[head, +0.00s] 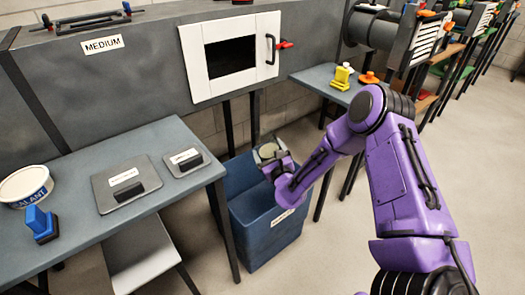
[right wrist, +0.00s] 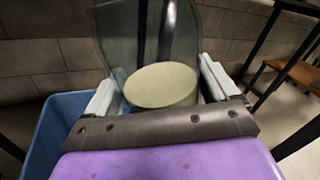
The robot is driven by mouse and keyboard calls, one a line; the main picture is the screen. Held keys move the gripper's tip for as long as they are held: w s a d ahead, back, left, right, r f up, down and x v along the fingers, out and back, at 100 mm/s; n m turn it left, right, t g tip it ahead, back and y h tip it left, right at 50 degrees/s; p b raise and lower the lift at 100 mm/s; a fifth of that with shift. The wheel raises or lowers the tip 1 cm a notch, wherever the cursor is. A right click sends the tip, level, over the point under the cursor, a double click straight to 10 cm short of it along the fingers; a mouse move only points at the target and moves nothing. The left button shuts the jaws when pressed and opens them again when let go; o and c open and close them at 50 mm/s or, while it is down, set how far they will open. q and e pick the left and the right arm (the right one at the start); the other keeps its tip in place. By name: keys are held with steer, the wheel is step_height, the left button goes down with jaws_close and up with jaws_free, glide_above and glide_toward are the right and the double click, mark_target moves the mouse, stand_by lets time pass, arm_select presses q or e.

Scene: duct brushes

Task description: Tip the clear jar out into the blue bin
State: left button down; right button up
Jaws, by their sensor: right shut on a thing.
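My right gripper (head: 272,163) is shut on the clear jar (head: 259,157), holding it over the back part of the blue bin's opening. The blue bin (head: 270,240) stands on the floor between the tables, with a white label on its front. In the right wrist view the jar (right wrist: 112,38) is a see-through grey wall between the two pale fingers (right wrist: 160,92). A pale yellow-green round mass (right wrist: 160,86) shows inside it. The jar's exact tilt is hard to tell. The bin (right wrist: 48,125) also shows at lower left there. My left gripper is out of view.
A grey table (head: 95,235) at left holds a white tub (head: 25,186), a blue block-like tool (head: 40,224) and two dark-handled plates. A smaller table (head: 318,78) with yellow and orange items stands behind right. A grey duct (head: 110,80) with a white-framed hatch (head: 200,72) runs behind.

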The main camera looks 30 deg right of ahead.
steer(key=d+n, duration=0.1)
steer(key=n, duration=0.1)
steer(key=d+f+n+b, duration=0.1)
steer(key=n, duration=0.1)
steer(key=s+d+f+n, duration=0.1)
steer(key=n, duration=0.1)
steer(key=shift+d, duration=0.1)
steer(key=n, duration=0.1)
steer(key=n+b, duration=0.1)
steer(key=shift+d+n, duration=0.3)
steer(key=shift+n, duration=0.1)
steer(key=n+b, duration=0.1)
steer(key=n, duration=0.1)
steer(key=d+n+b, duration=0.1)
steer(key=n, duration=0.2)
steer(key=shift+s+f+b, duration=0.15)
steer(key=shift+s+b, duration=0.05)
steer(key=shift+b, duration=0.1)
steer(key=shift+r+n+p, duration=0.35)
steer(key=shift+n+p, duration=0.15)
steer(key=shift+n, duration=0.5)
steer(key=n, duration=0.3)
steer(key=shift+a+f+n, duration=0.15)
steer(key=shift+f+n, duration=0.05)
steer(key=shift+n, duration=0.1)
